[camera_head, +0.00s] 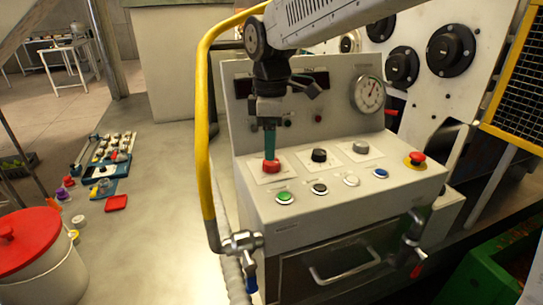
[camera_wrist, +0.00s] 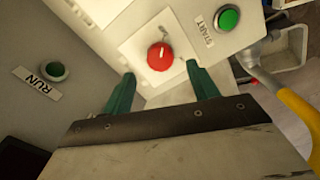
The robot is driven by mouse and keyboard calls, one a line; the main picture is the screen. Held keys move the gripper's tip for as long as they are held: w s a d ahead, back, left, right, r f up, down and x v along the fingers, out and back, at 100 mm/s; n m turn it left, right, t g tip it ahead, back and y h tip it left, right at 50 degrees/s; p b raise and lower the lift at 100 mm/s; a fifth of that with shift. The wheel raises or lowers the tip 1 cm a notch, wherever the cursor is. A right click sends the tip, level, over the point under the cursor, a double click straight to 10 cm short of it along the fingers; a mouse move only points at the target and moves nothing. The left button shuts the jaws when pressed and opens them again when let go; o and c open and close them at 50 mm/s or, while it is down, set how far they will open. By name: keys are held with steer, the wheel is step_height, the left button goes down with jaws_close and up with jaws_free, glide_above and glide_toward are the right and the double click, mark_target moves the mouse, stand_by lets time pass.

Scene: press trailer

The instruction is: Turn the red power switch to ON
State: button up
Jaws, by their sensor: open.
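The red power switch (camera_head: 271,167) is a round red knob on a white square plate at the left of the control panel (camera_head: 330,205). In the wrist view the red switch (camera_wrist: 160,56) shows a pale pointer mark at its upper edge. My gripper (camera_head: 270,150) points down right above the switch in the head view. In the wrist view its two green fingers (camera_wrist: 164,82) are apart, one to each side below the knob, with the knob just beyond their tips. I cannot tell whether they touch it. No ON or OFF lettering is readable.
A black knob (camera_head: 319,156) and a red emergency button (camera_head: 416,158) are on the panel. A yellow curved pipe (camera_head: 203,120) rises along the panel's left side.

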mark_target(271, 165)
steer(key=shift+f, duration=2.2)
steer(key=c, duration=1)
